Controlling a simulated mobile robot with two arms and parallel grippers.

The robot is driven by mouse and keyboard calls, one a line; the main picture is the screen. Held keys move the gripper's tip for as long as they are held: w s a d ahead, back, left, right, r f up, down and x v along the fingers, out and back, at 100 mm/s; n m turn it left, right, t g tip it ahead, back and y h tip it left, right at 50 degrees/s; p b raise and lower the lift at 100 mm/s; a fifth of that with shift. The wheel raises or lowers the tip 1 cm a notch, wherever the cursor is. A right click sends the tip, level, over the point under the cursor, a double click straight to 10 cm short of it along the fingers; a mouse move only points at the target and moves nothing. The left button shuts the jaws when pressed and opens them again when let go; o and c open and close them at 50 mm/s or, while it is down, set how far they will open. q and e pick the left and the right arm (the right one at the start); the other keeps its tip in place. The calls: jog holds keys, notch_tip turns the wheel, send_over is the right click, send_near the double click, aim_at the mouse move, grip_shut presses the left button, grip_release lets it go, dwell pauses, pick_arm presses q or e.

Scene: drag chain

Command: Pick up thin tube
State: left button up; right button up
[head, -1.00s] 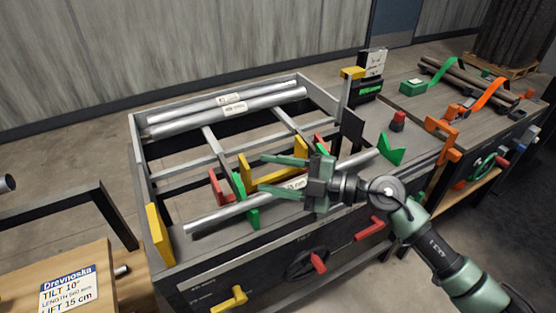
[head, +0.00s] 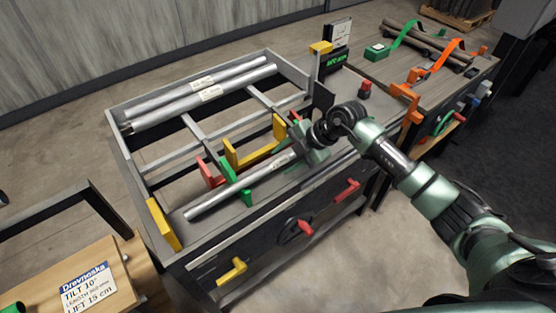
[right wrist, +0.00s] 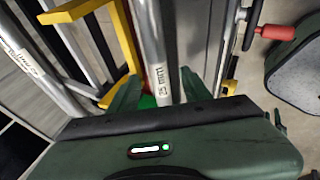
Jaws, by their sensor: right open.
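A thin silver tube (head: 240,187) with a white label lies along the front of the workbench frame, passing the green and red supports. My right gripper (head: 306,150) is over the tube's right part and covers that end in the head view. In the right wrist view the tube (right wrist: 154,45) with its label runs lengthwise between my right gripper's two green fingers (right wrist: 158,92). The fingers are open, one on each side of it; contact cannot be made out. My left gripper is not in view.
Two silver tubes (head: 200,94) lie at the back of the frame (head: 113,150). Yellow brackets (head: 163,224), a green support (head: 233,190) and a red support (head: 210,172) stand around the thin tube. Red levers (head: 347,190) stick out in front. A second bench (head: 375,75) stands at the right.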

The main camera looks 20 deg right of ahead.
jog(key=shift+w+a+f, duration=0.15)
jog(key=shift+a+f, duration=0.05)
jog(key=shift+f, duration=0.15)
grip_shut()
dwell(1.2)
jog(key=shift+r, duration=0.1)
